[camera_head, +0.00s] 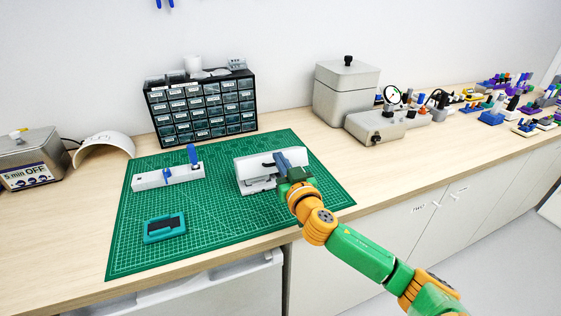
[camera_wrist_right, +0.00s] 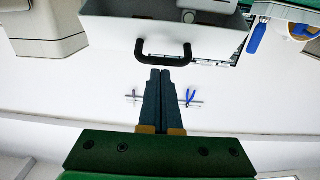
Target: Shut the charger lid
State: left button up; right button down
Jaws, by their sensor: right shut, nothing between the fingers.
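The white charger (camera_head: 250,187) stands on the green mat, right of its middle. Its lid (camera_head: 247,162) looks raised, with a gap above the base. In the right wrist view the pale lid (camera_wrist_right: 120,32) fills the upper middle and carries a black U-shaped handle (camera_wrist_right: 164,61). My right gripper (camera_head: 277,160) is at the lid in the head view, its fingers overlapping the lid's face. In the right wrist view its fingers (camera_wrist_right: 160,72) are shut together and empty, tips by the handle; contact is unclear. My left gripper is not in view.
The green mat (camera_head: 215,235) has free room in front. A white holder with blue parts (camera_head: 150,181) and a teal tray (camera_head: 150,238) lie left of the charger. A drawer cabinet (camera_head: 152,115) stands behind; a grey box (camera_head: 345,95) stands back right.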

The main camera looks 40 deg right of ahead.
jog(key=shift+a+f, duration=0.1)
jog(key=shift+f, duration=0.05)
jog(key=shift+s+f+b, duration=0.35)
jog(key=shift+f+b, duration=0.05)
jog(key=shift+s+a+f, duration=0.1)
jog(key=shift+s+f+b, duration=0.3)
jog(key=shift+f+b, duration=0.25)
jog(key=shift+b, duration=0.15)
jog(key=f+b, duration=0.1)
jog(key=b, duration=0.1)
jog(key=s+f+b, duration=0.1)
jog(key=f+b, duration=0.1)
jog(key=shift+a+t+b, duration=0.2)
jog(key=shift+t+b, duration=0.1)
jog(key=shift+t, duration=0.1)
jog(key=b, duration=0.3)
jog(key=f+t+b, duration=0.1)
jog(key=b, duration=0.2)
jog(key=shift+s+a+f+t+h, duration=0.1)
jog(key=shift+s+f+t+h, duration=0.05)
jog(key=shift+s+t+h, duration=0.2)
jog(key=shift+s+b, duration=0.1)
jog(key=shift+b, duration=0.5)
